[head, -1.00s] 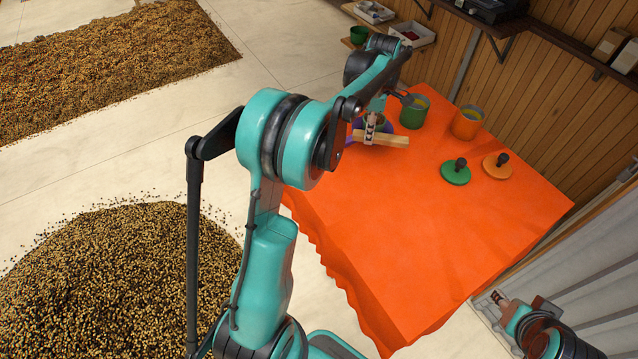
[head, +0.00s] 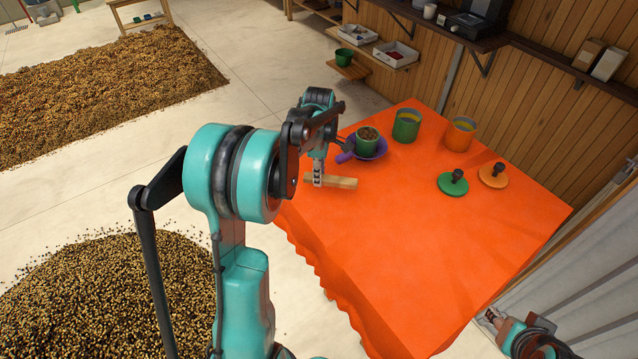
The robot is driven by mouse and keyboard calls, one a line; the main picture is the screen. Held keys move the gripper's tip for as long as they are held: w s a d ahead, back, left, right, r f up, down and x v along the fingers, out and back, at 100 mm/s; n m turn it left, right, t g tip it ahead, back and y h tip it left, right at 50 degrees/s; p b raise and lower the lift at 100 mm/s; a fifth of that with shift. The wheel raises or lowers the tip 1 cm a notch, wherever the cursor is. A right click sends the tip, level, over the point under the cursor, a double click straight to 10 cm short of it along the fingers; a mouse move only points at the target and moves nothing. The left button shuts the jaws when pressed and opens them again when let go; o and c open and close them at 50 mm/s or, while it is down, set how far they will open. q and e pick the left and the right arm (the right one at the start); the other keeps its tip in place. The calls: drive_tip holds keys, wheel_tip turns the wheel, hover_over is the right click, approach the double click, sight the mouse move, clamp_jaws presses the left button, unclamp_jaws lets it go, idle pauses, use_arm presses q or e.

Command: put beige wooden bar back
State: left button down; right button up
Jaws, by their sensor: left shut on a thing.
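The beige wooden bar (head: 341,183) is near the left edge of the orange-covered table (head: 420,240), roughly level. My left gripper (head: 318,183) is shut on it near its left part, and the bar's longer end points right. I cannot tell whether the bar touches the cloth.
A green canister (head: 406,126) and an orange canister (head: 459,135) stand at the table's back. A green lid (head: 453,184) and an orange lid (head: 493,176) lie to the right. The table's front and middle are clear. Bean heaps (head: 120,290) cover the floor at left.

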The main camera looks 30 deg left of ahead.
use_arm(q)
wheel_tip(320, 180, down, 3)
drive_tip(key=shift+f, duration=0.55)
drive_tip(key=shift+f+b, duration=0.1)
drive_tip(key=shift+b, duration=0.3)
drive_tip(key=c, duration=1.3)
unclamp_jaws()
drive_tip(key=shift+o, duration=0.2)
